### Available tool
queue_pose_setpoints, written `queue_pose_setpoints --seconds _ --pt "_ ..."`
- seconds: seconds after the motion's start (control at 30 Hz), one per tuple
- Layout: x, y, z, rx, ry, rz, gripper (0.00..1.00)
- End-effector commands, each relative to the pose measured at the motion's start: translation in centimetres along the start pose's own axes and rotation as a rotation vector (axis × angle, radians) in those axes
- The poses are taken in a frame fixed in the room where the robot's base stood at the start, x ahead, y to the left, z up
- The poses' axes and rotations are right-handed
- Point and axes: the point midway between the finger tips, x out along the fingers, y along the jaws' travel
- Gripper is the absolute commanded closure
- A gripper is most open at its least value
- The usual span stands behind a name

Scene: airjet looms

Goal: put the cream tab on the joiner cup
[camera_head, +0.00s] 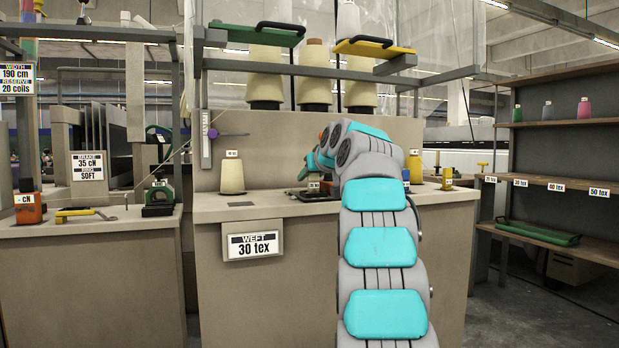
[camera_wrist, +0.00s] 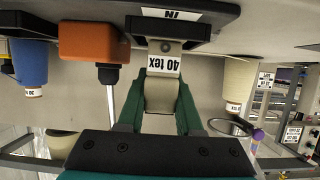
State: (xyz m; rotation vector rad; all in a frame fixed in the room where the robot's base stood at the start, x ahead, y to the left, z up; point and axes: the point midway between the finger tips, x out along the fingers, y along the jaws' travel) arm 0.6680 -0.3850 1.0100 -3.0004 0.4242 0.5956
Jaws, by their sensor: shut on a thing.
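My gripper (camera_wrist: 160,84) has green fingers and is shut on the cream tab (camera_wrist: 162,97), which shows between them in the inverted wrist view. A white "40 tex" label (camera_wrist: 164,64) shows at the tab's far end. That end is at a dark fixture (camera_wrist: 168,32) with an "IN" plate, which appears to be the joiner and its cup. I cannot tell whether the tab touches the cup or sits in it. In the head view my gripper (camera_head: 314,163) is over the dark plate (camera_head: 310,195) on the counter, and my arm hides part of it.
A cream cone (camera_head: 232,173) stands left on the counter (camera_head: 270,208). A blue piece (camera_head: 406,181) and a yellow piece (camera_head: 447,177) stand right.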

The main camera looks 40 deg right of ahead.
Motion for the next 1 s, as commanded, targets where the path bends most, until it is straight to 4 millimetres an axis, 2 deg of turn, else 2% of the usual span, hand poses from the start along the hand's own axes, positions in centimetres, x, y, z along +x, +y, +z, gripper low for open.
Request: queue_pose_setpoints --seconds 0.07,0.1,0.33,0.77,1.0 --pt "0.1 0.0 0.4 0.0 0.0 -0.001 1.0" --pt "0.1 0.0 0.2 0.001 0.0 0.0 0.62" --pt "0.1 0.0 0.2 0.0 0.0 0.0 0.37" --pt "-0.2 0.0 -0.1 0.0 0.0 0.0 0.36" --pt "-2.6 0.0 0.0 0.002 0.001 -0.001 0.36"
